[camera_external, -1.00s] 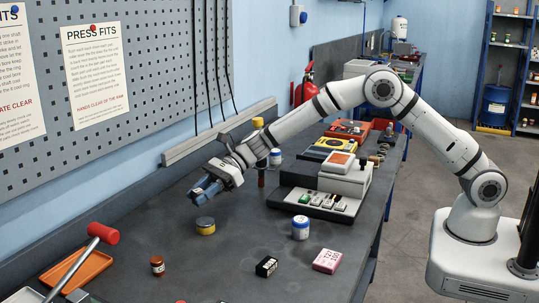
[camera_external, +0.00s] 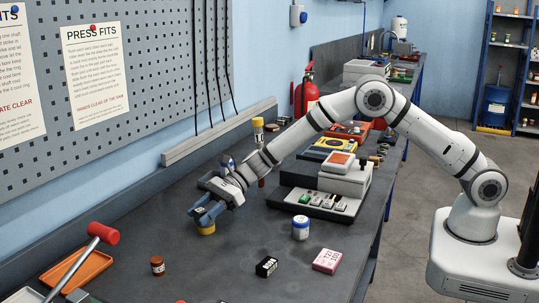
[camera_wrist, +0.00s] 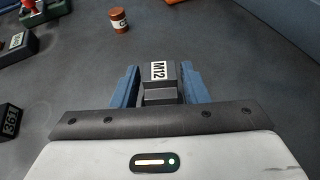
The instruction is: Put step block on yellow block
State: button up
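The step block (camera_wrist: 160,78) is a dark grey stepped piece with a white "M12" label, seen between the blue fingers in the wrist view. My gripper (camera_external: 207,214) is shut on it, with one finger on each side. The low, round yellow block (camera_external: 206,230) stands on the bench directly below the fingers in the external view, its upper part hidden by them. The wrist view does not show the yellow block. I cannot tell whether the step block touches it. The fingers also show in the wrist view (camera_wrist: 160,88).
A yellow-topped post (camera_external: 258,150) stands behind my gripper.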

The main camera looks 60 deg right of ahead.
jog(key=shift+o, duration=1)
jog(key=shift+r, duration=0.2)
jog(key=b+v, duration=0.1)
jog(key=v, duration=1.1)
jog(key=s+d+r+n+g+h, duration=0.1)
jog(key=s+d+r+n+h, duration=0.2)
jog(key=s, duration=0.4)
jog(key=s+d+r+n+g, duration=0.1)
jog(key=s+d+r+n, duration=0.1)
jog(key=s+d+n, duration=0.3)
jog(key=s+d+r+n+g+h, duration=0.1)
jog(key=s+r+n+h, duration=0.15)
jog(key=s, duration=0.55)
jog(key=s+d+n+h, duration=0.3)
jog(key=s+d+n, duration=0.3)
jog(key=s, duration=0.4)
jog(key=s+d+f+n+h, duration=0.1)
jog(key=s+d+n+h, duration=0.3)
jog(key=s+d, duration=0.5)
jog(key=shift+s+f+n+t, duration=0.3)
jog(key=shift+s+n, duration=0.55)
jog(key=shift+n, duration=0.1)
jog(key=shift+d, duration=0.1)
